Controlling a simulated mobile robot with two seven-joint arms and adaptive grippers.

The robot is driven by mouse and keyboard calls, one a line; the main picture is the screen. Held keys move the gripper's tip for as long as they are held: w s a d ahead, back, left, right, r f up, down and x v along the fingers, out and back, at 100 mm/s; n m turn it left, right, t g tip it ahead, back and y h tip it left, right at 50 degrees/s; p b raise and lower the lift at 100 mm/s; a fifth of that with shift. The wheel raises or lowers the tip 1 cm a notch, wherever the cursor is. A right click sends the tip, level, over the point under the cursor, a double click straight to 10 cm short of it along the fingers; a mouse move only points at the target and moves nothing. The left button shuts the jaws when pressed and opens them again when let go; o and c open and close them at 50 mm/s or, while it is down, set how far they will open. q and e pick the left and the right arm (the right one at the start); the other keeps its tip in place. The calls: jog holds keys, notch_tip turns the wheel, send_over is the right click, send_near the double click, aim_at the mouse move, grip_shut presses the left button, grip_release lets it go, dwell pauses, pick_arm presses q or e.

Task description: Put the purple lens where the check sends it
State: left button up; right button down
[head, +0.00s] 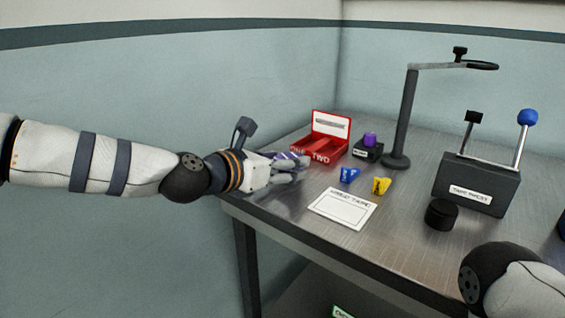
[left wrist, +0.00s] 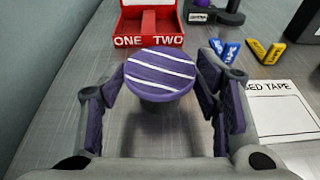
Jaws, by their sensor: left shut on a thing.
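The purple lens (left wrist: 160,72) is a round purple top with white diagonal stripes on a dark body. My left gripper (left wrist: 160,92) is shut on it, with a finger on each side, as the left wrist view shows. In the head view the left gripper (head: 297,168) is over the table's near left edge, and a bit of the purple lens (head: 288,156) shows above the fingers. The red tray (left wrist: 148,41) lies just beyond, with two compartments marked ONE and TWO; it also shows in the head view (head: 333,157). The lens's underside is hidden.
A black block with a purple knob (head: 368,145) stands right of the tray. Blue (head: 348,175) and yellow (head: 381,186) pieces lie near a white card (head: 343,210).

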pick_arm(q)
jog(key=o, duration=1)
jog(key=shift+f, duration=0.2)
